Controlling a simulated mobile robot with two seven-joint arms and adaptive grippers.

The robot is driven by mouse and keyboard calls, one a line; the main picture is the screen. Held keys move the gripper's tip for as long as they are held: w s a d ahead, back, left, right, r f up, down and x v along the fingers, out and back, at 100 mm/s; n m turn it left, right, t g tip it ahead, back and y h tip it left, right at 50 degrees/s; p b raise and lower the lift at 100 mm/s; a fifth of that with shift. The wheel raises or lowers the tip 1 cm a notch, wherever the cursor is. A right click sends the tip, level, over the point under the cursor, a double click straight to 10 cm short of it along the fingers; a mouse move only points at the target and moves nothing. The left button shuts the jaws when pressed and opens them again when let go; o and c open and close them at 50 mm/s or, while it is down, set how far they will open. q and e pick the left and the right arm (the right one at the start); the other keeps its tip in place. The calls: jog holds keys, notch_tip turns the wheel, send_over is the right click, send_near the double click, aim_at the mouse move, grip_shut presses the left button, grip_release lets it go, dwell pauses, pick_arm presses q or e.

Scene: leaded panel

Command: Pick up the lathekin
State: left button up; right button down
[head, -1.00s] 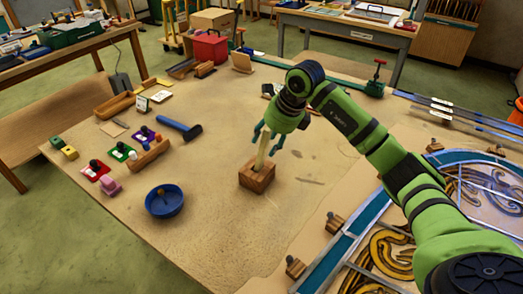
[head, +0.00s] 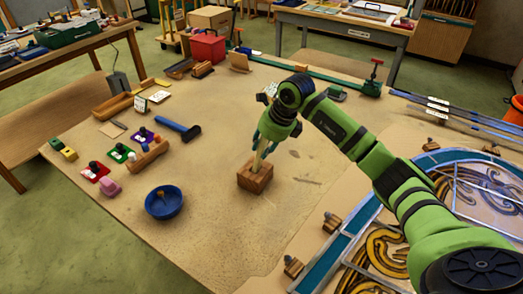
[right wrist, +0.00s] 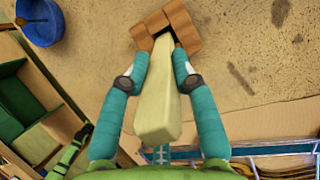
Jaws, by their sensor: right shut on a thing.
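The lathekin (head: 259,160) is a pale, flat-sided stick standing in a brown wooden block (head: 255,181) on the table. In the right wrist view the lathekin (right wrist: 158,95) runs from the block (right wrist: 178,30) toward the camera. My right gripper (head: 264,148) is shut on the lathekin, with a teal finger on each side of it. The fingertips (right wrist: 161,50) are close to the block's top. The lathekin's lower end is hidden in the block.
A blue bowl (head: 164,202) stands to the left of the block, and a dark blue hammer (head: 179,128) lies behind it. The leaded panel (head: 395,235) lies at right under my arm. Bare table (head: 225,235) surrounds the block.

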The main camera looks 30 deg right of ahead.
jog(key=b+v, duration=0.1)
jog(key=v, duration=0.1)
jog(key=b+v, duration=0.1)
jog(key=v, duration=0.1)
jog(key=w+b+v, duration=0.1)
jog(key=v, duration=0.1)
jog(key=shift+a+r, duration=0.25)
jog(key=shift+r, duration=0.2)
jog(key=s+d+b, duration=0.7)
jog(key=s, duration=0.5)
jog(key=shift+r, duration=0.25)
jog(key=shift+s+r, duration=0.1)
jog(key=shift+r, duration=0.05)
jog(key=shift+r+p, duration=0.35)
jog(key=shift+p, duration=0.25)
